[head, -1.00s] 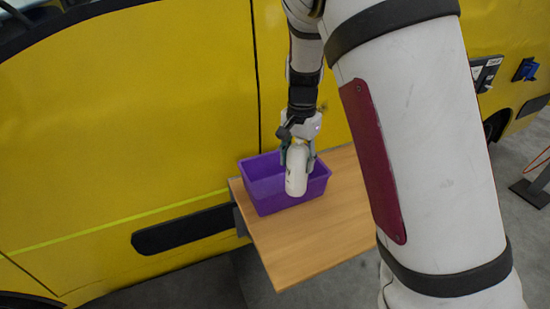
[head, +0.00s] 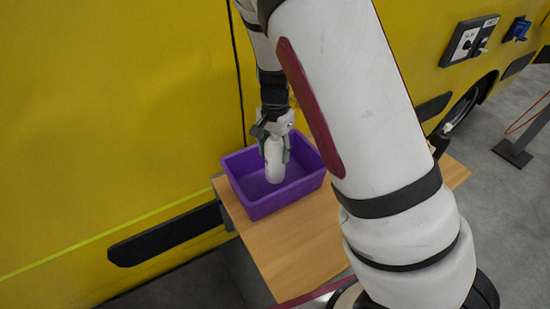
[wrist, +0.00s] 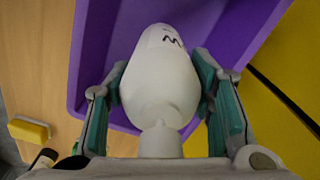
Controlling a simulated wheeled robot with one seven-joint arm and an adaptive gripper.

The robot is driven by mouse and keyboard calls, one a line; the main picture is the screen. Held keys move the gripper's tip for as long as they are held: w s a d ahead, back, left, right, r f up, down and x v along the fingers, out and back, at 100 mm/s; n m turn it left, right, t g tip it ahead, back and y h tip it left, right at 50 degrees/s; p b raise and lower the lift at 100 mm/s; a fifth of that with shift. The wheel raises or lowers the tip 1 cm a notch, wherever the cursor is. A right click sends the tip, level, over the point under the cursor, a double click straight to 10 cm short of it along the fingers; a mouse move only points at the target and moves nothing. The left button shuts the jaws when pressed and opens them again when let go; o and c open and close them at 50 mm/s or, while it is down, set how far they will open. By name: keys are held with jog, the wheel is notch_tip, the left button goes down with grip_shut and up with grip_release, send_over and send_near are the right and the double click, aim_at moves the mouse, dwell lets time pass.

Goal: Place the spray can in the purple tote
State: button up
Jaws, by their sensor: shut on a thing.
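The white spray can (head: 274,166) is upright between the fingers of my gripper (head: 276,152), which is shut on it. The purple tote (head: 262,208) stands on the wooden table against the yellow vehicle. In the head view the can's lower end lies within the tote's opening; I cannot tell whether it touches the floor of the tote. In the wrist view the can (wrist: 158,75) has dark marks on its side and sits between the two green-padded fingers, with the tote (wrist: 225,30) behind it.
The wooden table (head: 265,240) has bare room in front of the tote. A yellow block (wrist: 30,130) and a dark bottle-like thing (wrist: 45,159) show in the wrist view. The yellow vehicle (head: 100,110) stands close behind the tote. My arm hides part of the table.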

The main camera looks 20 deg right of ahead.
jog(key=shift+f, duration=1.9)
jog(key=o, duration=1.5)
jog(key=shift+f, duration=0.1)
jog(key=shift+c, duration=0.2)
notch_tip(320, 180, up, 12)
jog(key=shift+s+r, duration=0.1)
jog(key=shift+r, duration=0.05)
jog(key=s+r+n+t, duration=0.2)
jog(key=s+r+n, duration=0.3)
jog(key=s+r, duration=0.4)
jog(key=s+r+n+t, duration=0.3)
jog(key=s+r+n, duration=0.3)
jog(key=s+r, duration=0.4)
jog(key=shift+s+r+t, duration=0.2)
jog(key=shift+s+t, duration=0.1)
jog(key=shift+s, duration=2.05)
